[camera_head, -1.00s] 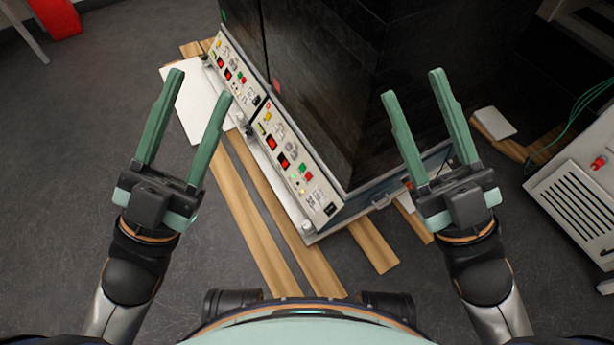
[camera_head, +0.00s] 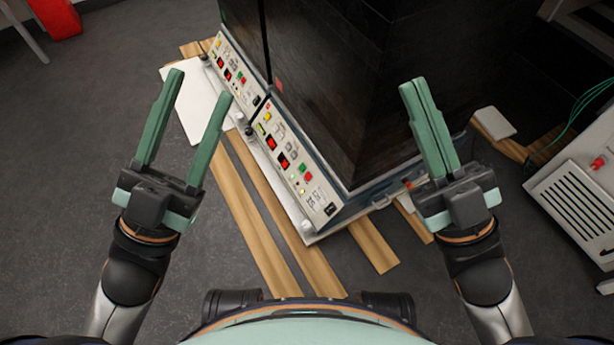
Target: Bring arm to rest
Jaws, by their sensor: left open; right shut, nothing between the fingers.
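My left gripper (camera_head: 200,86) is at the left of the head view, its two green fingers spread apart with nothing between them. My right gripper (camera_head: 415,84) is at the right, its green fingers pressed together and holding nothing. Both arms come up from the bottom edge and stand at a similar height in the picture. The dark shaker bioreactor cabinet (camera_head: 320,90) lies between and beyond the grippers. Its front carries two control panels (camera_head: 296,165) with red displays and buttons.
Wooden boards (camera_head: 262,230) lie on the grey floor around the cabinet's base. A white box with a vented side (camera_head: 575,205) and green cables stands at the right. A red object (camera_head: 57,17) is at the far upper left. The floor at left (camera_head: 60,180) is clear.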

